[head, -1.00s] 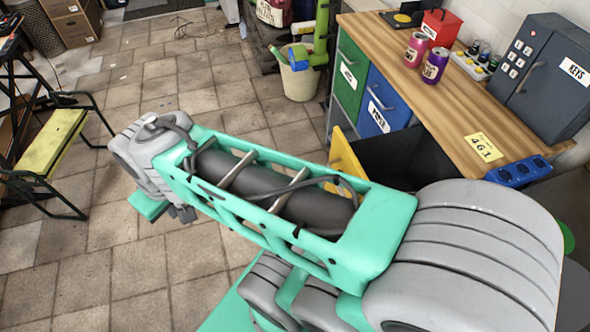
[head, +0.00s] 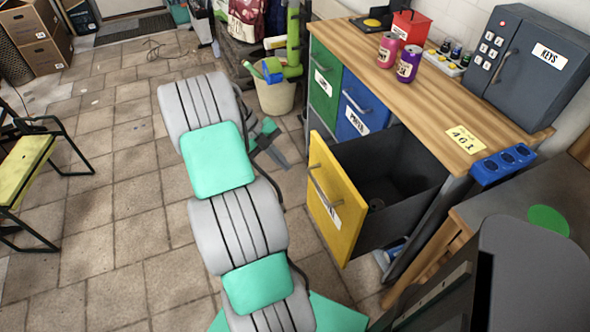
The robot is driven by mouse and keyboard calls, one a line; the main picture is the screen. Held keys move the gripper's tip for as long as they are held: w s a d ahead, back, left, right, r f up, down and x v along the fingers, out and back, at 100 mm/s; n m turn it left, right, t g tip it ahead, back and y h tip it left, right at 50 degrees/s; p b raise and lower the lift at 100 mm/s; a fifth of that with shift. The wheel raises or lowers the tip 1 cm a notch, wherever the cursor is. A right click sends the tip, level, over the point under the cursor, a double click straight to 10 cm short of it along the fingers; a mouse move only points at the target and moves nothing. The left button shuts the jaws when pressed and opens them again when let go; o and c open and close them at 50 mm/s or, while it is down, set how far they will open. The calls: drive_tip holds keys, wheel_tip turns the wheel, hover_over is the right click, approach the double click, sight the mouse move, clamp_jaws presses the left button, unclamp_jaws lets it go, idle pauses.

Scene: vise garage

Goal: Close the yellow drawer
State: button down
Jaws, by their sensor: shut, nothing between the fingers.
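The yellow drawer (head: 336,212) is pulled well out of the workbench, with its front facing left. A metal handle and a white label are on that front. My arm hides part of the gripper.
The green drawer (head: 323,82) and blue drawer (head: 360,112) beside it are shut. Cans, a red box (head: 409,26) and a key safe (head: 530,62) stand on the wooden worktop (head: 440,100). A bin (head: 275,97) stands behind my gripper.

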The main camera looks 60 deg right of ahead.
sight(312, 177)
drive_tip(key=s+d+f, duration=0.1)
drive_tip(key=s+f, duration=0.1)
drive_tip(key=s+d+f, duration=0.1)
drive_tip(key=s+f, duration=0.1)
drive_tip(key=s, duration=0.1)
drive_tip(key=s+d+f, duration=0.1)
drive_tip(key=s+f, duration=0.1)
drive_tip(key=shift+s+d+f+p, duration=0.3)
drive_tip(key=shift+d+f+p, duration=0.05)
drive_tip(key=shift+d+f, duration=0.05)
drive_tip(key=shift+s+d, duration=0.1)
